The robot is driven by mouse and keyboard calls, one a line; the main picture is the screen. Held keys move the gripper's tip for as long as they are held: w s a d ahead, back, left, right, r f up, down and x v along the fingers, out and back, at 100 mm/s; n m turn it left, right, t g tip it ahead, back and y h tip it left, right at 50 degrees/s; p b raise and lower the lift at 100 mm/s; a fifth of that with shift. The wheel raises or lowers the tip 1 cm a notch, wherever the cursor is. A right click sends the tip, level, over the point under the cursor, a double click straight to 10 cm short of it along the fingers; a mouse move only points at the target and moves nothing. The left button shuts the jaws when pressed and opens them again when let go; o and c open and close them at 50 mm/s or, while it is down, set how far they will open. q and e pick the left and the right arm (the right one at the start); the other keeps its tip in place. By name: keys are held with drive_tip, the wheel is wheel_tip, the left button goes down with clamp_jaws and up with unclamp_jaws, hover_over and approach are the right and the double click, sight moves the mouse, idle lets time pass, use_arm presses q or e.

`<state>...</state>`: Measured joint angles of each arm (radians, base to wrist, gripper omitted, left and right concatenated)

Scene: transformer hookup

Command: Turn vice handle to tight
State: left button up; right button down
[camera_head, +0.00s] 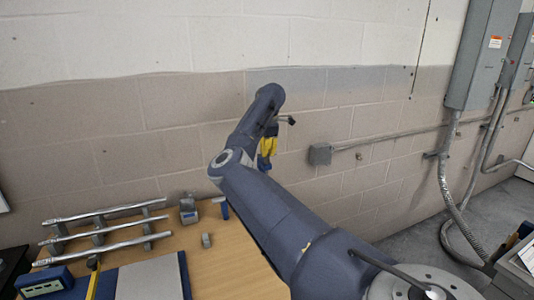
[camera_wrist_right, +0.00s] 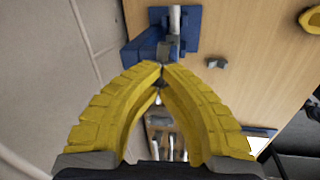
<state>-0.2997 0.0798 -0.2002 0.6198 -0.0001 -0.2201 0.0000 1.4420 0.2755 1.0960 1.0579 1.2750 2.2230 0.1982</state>
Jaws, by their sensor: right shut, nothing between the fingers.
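The blue and grey vice (camera_head: 189,216) stands at the back of the wooden table, partly hidden by my right arm in the head view. In the right wrist view the vice (camera_wrist_right: 146,48) lies just beyond the fingertips, with a grey bar (camera_wrist_right: 175,20) running up from its middle. I cannot tell for sure whether this bar is the handle. My right gripper (camera_head: 267,148) has yellow fingers and is up near the wall, to the right of the vice. In the wrist view its fingertips (camera_wrist_right: 161,69) meet, with nothing between them. My left gripper is not in view.
A small grey block (camera_head: 206,240) sits on the table (camera_head: 235,265) in front of the vice. Several metal rods lie on a rack (camera_head: 96,225) at the left. A blue meter (camera_head: 45,283) is at the front left. The brick wall (camera_head: 110,120) stands close behind.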

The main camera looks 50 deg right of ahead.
drive_tip(key=shift+a+f+m, duration=0.1)
drive_tip(key=shift+m, duration=1)
drive_tip(key=c, duration=2.2)
unclamp_jaws()
drive_tip(key=c, duration=1.5)
unclamp_jaws()
drive_tip(key=r, duration=0.4)
drive_tip(key=s+a+r, duration=0.1)
drive_tip(key=r, duration=0.6)
drive_tip(key=shift+s+a+r, duration=0.3)
drive_tip(key=shift+r, duration=0.1)
